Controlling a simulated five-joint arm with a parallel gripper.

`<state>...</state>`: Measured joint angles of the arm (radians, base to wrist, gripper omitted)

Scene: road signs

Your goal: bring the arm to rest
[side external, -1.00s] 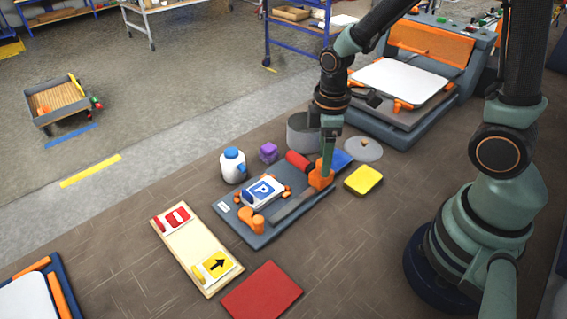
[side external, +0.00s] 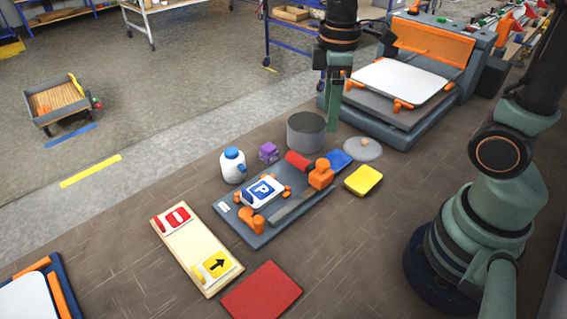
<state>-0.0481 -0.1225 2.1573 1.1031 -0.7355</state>
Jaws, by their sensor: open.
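My gripper (side external: 331,118) hangs pointing down beside the right rim of a grey round pot (side external: 306,132). It is open, with nothing seen in it, and it is above the table level. Below and in front of it, a blue parking sign (side external: 263,190) sits on a dark grey fixture board (side external: 272,230) between orange clamps. An orange block handle (side external: 321,174) stands at the board's right end, clear of my gripper.
A press-like machine (side external: 392,118) with a white plate and orange lid stands at the back right. A white bottle (side external: 233,166), purple cube (side external: 268,152), yellow sponge (side external: 363,180), grey lid (side external: 362,149), wooden sign tray (side external: 190,250) and red mat (side external: 262,291) lie around the board.

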